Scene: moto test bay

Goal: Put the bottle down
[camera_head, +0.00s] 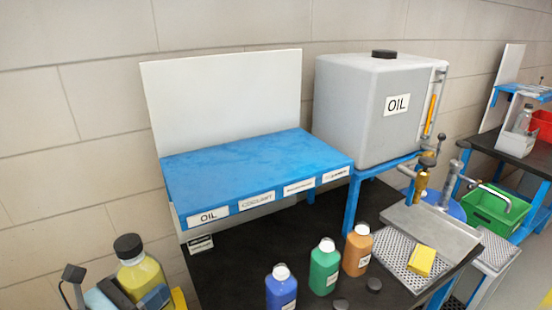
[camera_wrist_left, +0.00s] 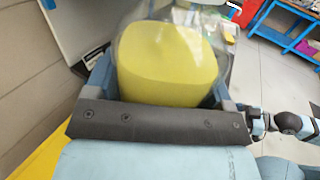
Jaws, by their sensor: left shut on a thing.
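A clear bottle with yellow liquid and a black cap (camera_head: 138,268) is at the lower left in the head view. It fills the middle of the left wrist view (camera_wrist_left: 168,62). My left gripper (camera_head: 140,295) is shut on the bottle, one finger on each side of it. The bottle is upright or nearly so, to the left of the black bench top (camera_head: 225,270). A blue shelf (camera_head: 255,165) with labels such as OIL stands above the bench.
Blue (camera_head: 281,288), green (camera_head: 324,267) and orange (camera_head: 357,250) bottles stand on the bench, with dark caps near them. A large OIL tank (camera_head: 350,105) stands behind. A yellow sponge (camera_head: 421,261) lies on a perforated tray. The blue shelf top is clear.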

